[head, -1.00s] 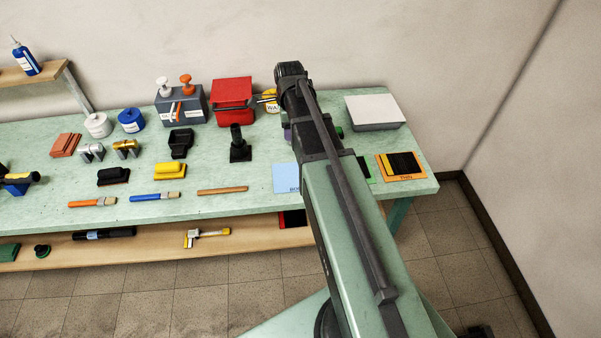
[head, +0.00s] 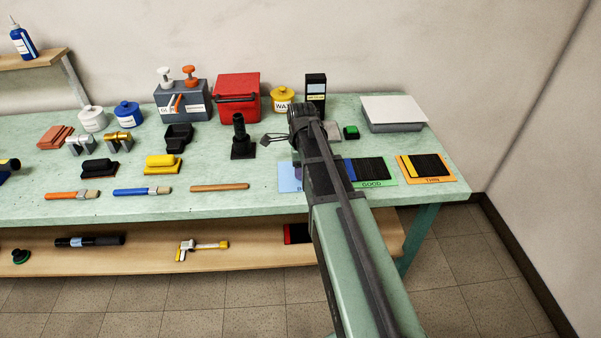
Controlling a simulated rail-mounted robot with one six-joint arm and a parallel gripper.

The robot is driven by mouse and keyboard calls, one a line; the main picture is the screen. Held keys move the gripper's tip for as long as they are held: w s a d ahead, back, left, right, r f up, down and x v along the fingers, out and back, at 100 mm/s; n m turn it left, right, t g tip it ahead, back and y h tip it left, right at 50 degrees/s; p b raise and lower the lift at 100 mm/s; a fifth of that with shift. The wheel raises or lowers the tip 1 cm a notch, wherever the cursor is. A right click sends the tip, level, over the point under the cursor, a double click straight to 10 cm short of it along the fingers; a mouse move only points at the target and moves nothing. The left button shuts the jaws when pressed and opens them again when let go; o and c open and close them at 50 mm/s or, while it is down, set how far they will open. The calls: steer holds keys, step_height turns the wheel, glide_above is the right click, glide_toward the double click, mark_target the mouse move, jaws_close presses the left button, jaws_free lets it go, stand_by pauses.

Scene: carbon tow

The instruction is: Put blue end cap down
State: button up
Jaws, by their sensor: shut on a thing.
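My arm reaches from the bottom of the head view to the table. My gripper (head: 272,139) seems to be the slim dark part left of the wrist, over the middle of the table. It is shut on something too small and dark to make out. I cannot pick out a blue end cap between the jaws. A blue strip (head: 349,170) shows at the left end of a black ribbed piece (head: 370,169) on the green card marked GOOD (head: 373,184), just right of my arm, which may hide part of it.
A light blue card (head: 289,175) is partly behind my arm. An orange card marked THIN (head: 427,178) lies at right. A black stand (head: 240,145) is left of my gripper. A yellow wax pot (head: 284,97) and dark upright box (head: 316,86) stand behind.

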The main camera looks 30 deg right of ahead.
steer(key=o, duration=0.9)
step_height(320, 180, up, 12)
steer(key=r+p, duration=0.1)
steer(key=p, duration=1.1)
steer(key=s+a+n, duration=1.4)
steer(key=a+n, duration=0.1)
steer(key=n, duration=0.7)
steer(key=shift+s+a+f, duration=0.25)
steer(key=shift+a+f, duration=0.15)
